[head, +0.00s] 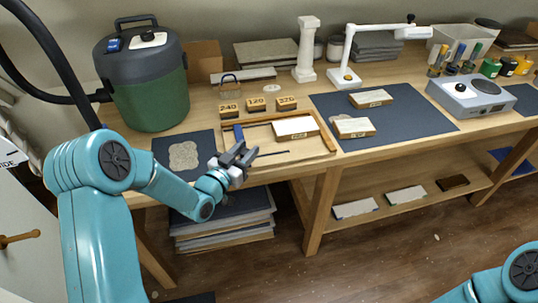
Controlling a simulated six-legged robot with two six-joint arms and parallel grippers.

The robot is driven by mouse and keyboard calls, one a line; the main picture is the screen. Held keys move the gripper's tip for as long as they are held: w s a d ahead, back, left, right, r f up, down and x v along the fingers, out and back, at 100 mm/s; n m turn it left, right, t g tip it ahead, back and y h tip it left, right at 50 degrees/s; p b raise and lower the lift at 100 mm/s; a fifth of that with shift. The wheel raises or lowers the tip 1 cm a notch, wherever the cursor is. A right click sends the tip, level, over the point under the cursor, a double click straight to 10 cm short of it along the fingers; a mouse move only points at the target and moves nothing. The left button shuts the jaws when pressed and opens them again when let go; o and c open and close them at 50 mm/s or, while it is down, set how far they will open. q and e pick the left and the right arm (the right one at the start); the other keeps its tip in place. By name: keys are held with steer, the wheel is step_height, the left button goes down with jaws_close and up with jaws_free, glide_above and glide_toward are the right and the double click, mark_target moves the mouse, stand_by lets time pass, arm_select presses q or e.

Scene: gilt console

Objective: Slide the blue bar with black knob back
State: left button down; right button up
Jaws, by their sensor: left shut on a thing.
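My left gripper (240,152) is at the front left of a shallow wooden frame (331,145) on the bench. Its jaws are shut on a small dark part there, the blue bar with black knob (238,132). Only a little of the bar shows beside the fingers, and the knob itself cannot be made out clearly. A thin dark rod (272,154) lies just right of the jaws. A pale block (296,127) lies inside the frame, right of the gripper. My right gripper is out of view; only part of that arm shows at the lower right.
A green canister (150,95) stands at the back left. Wooden number blocks (257,105) stand behind the frame. A dark mat (420,122) with two pale-topped blocks lies to the right, with a white lamp (345,76) behind it. The bench's front edge is close to the gripper.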

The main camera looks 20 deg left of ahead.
arm_select(q)
steer(key=shift+s+a+b, duration=0.2)
steer(key=shift+s+a, duration=0.2)
steer(key=shift+a, duration=0.2)
steer(key=shift+s+a+b, duration=0.2)
steer(key=shift+s+a, duration=0.15)
steer(key=shift+a, duration=0.35)
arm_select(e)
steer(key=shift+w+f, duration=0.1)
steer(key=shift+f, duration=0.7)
arm_select(q)
steer(key=c, duration=0.8)
jaws_free()
steer(key=shift+s, duration=0.1)
steer(key=shift+s+a+r, duration=0.1)
steer(key=shift+s+a, duration=0.05)
steer(key=s+a+p, duration=0.3)
steer(key=s+p, duration=0.2)
steer(key=s, duration=1.1)
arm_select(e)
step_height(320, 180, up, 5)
